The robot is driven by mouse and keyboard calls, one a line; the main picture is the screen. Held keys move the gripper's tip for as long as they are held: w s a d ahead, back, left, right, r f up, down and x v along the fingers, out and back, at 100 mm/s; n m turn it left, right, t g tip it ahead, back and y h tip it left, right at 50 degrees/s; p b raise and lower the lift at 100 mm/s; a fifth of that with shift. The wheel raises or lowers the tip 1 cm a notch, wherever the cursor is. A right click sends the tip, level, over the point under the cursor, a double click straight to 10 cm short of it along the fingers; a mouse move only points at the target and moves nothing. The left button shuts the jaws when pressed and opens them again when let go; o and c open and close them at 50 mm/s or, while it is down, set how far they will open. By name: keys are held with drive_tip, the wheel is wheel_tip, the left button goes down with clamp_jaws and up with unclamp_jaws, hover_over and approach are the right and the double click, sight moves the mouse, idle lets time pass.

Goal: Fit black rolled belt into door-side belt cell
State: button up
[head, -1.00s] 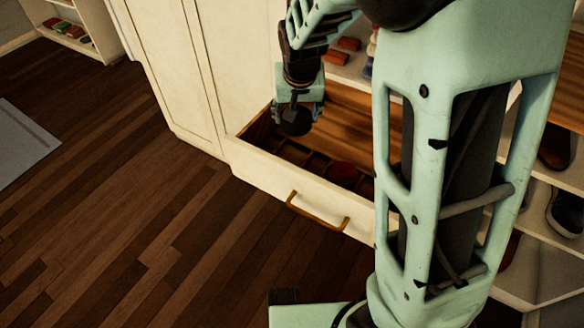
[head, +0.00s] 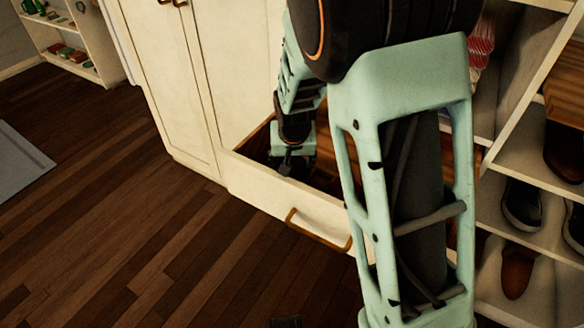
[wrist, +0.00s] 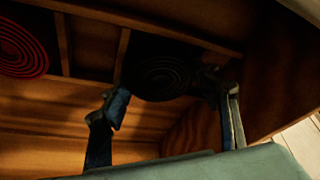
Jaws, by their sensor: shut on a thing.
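The black rolled belt (wrist: 160,77) shows in the wrist view as a dark spiral between the two fingers of my gripper (wrist: 163,90). My gripper is shut on it. The belt is at a cell beside a thin wooden divider (wrist: 122,55); whether it rests on the cell floor or is just above it, I cannot tell. In the head view my gripper (head: 292,160) is down inside the left end of the open drawer (head: 270,200), and the belt is hidden there. A red rolled belt (wrist: 20,48) lies in another cell to the left in the wrist view.
The drawer's front has a brass handle (head: 318,230). Tall cream cabinet doors (head: 165,75) stand to the left of the drawer. Shelves with shoes (head: 522,205) are at the right. My arm hides much of the drawer.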

drive_tip(key=shift+f, duration=0.25)
drive_tip(key=shift+s+f+b, duration=0.2)
drive_tip(key=shift+f+b, duration=0.15)
drive_tip(key=shift+f, duration=0.25)
drive_tip(key=o, duration=1.4)
drive_tip(key=shift+f, duration=0.1)
drive_tip(key=shift+r+p, duration=0.5)
drive_tip(key=shift+r, duration=0.2)
drive_tip(key=p+v, duration=0.4)
drive_tip(key=v, duration=0.8)
drive_tip(key=shift+w+r, duration=0.1)
drive_tip(key=shift+w, duration=0.05)
